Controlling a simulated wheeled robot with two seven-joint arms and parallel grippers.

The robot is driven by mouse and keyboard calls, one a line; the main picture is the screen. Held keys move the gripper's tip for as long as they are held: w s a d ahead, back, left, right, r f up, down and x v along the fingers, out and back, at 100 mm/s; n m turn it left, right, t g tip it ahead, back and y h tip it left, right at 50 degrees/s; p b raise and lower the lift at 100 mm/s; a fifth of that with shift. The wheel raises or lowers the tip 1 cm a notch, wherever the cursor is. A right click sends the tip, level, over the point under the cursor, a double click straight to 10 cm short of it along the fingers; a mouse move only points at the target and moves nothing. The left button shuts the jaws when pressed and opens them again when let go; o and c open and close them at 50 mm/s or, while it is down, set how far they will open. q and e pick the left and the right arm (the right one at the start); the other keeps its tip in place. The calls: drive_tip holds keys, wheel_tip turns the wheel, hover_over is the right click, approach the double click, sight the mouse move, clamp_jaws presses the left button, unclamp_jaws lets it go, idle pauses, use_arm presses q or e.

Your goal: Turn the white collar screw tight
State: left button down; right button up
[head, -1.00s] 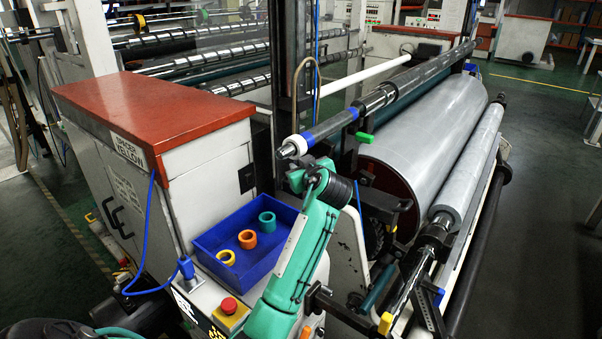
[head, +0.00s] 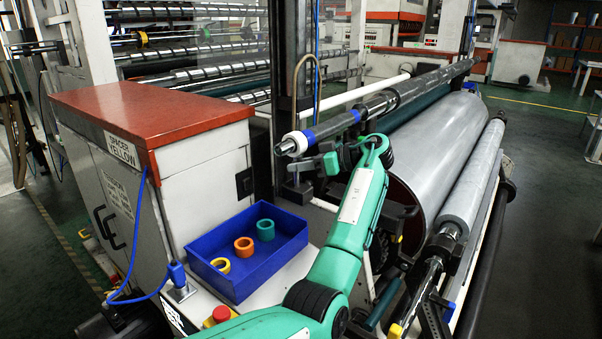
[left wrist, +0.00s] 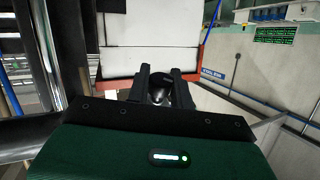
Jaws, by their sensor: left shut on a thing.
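The white collar (head: 297,141) sits around the near end of the upper shaft (head: 390,98), beside a blue ring. Its screw is too small to make out in the head view. My left gripper (head: 302,167) is just below the collar, with its green arm reaching up from the bottom. In the left wrist view, its two black fingers (left wrist: 163,86) are shut on a small dark rounded thing (left wrist: 160,94). I cannot tell whether that is the collar screw. The white collar does not show clearly there. My right gripper is not in view.
A blue tray (head: 278,271) holds a yellow ring (head: 221,265), an orange ring (head: 244,246) and a green ring (head: 265,230). A red-topped cabinet (head: 140,100) stands at left. A large film roll (head: 440,150) lies behind my arm. A red button (head: 221,314) is near the tray.

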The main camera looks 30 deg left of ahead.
use_arm(q)
drive_tip(key=shift+n+g+h, duration=0.5)
drive_tip(key=shift+n+g, duration=0.2)
drive_tip(key=shift+g, duration=1.1)
drive_tip(key=shift+n+g+h, duration=0.5)
drive_tip(key=shift+n+g, duration=0.2)
drive_tip(key=shift+g, duration=0.2)
drive_tip(key=c, duration=1.2)
unclamp_jaws()
drive_tip(key=shift+c, duration=0.2)
drive_tip(key=shift+a, duration=0.1)
